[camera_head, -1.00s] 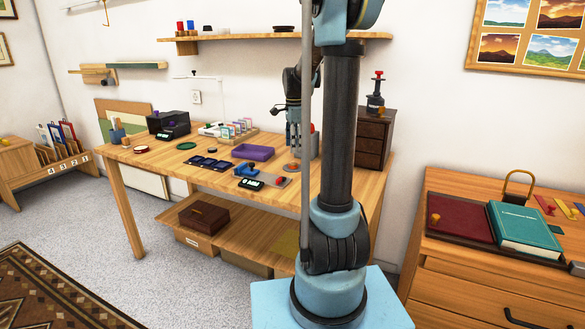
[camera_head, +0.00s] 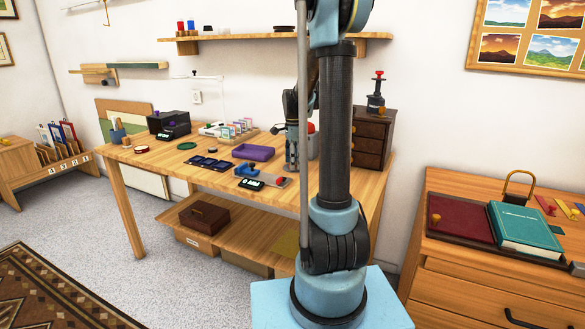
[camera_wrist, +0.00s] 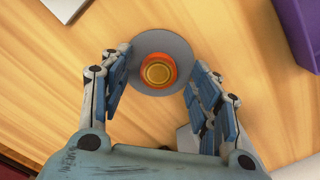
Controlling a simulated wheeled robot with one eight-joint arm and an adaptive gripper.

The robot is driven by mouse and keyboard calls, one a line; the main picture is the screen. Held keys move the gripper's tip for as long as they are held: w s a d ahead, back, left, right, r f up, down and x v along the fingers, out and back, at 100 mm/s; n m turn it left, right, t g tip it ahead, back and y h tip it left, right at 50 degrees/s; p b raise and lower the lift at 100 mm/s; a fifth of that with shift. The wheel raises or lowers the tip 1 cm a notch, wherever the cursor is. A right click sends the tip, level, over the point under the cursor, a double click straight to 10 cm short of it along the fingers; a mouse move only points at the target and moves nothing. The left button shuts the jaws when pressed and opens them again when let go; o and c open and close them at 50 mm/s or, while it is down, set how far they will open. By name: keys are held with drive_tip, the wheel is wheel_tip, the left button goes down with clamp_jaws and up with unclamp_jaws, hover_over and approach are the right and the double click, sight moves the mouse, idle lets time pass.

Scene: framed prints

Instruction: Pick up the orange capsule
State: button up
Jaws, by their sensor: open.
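An orange capsule (camera_wrist: 157,70) with a yellowish round top stands on a grey disc (camera_wrist: 174,44) on the wooden table, seen from above in the wrist view. My gripper (camera_wrist: 157,78) is open, with one blue-padded finger on each side of the capsule. The fingers overlap the disc's edges in the picture. I cannot tell how high they are above it, and no contact with the capsule shows. In the head view my gripper (camera_head: 291,163) is low over the right part of the table (camera_head: 222,178) and hides the capsule.
A purple tray (camera_head: 253,153) lies left of my gripper. A blue-and-black device (camera_head: 248,173) and dark flat panels (camera_head: 208,164) lie nearer the front. A brown drawer unit (camera_head: 370,140) stands right, behind my arm column. A wall shelf (camera_head: 240,37) hangs above.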

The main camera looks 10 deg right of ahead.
drive_tip(key=c, duration=1.2)
